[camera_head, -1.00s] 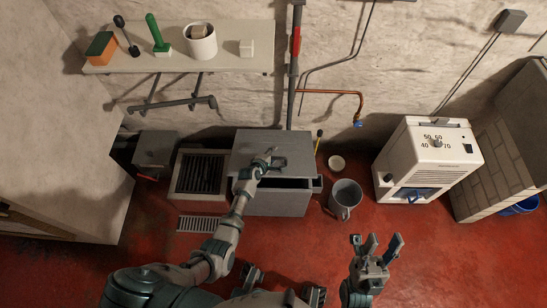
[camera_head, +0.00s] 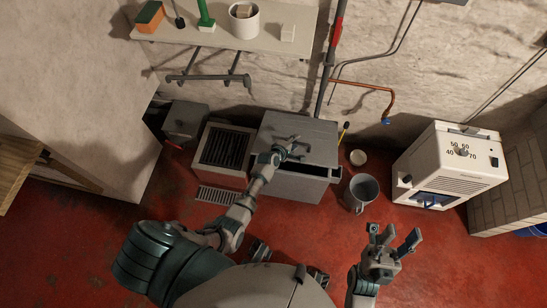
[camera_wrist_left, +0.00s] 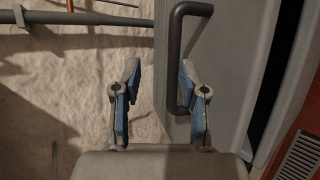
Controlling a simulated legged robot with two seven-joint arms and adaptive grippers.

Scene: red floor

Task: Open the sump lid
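The sump is a grey box (camera_head: 290,190) against the wall, with a flat grey lid (camera_head: 318,132) on top. A dark gap shows along the lid's front edge, between lid and box wall. My left gripper (camera_head: 291,148) is over the lid, at its handle. In the left wrist view the dark bar handle (camera_wrist_left: 173,60) lies between the two open fingers of my left gripper (camera_wrist_left: 158,75), close to the right finger. I cannot tell whether they touch. My right gripper (camera_head: 393,240) is open and empty above the floor, to the right.
A white heater (camera_head: 450,165) is further right. A shelf (camera_head: 270,35) hangs above. Red floor is open in front.

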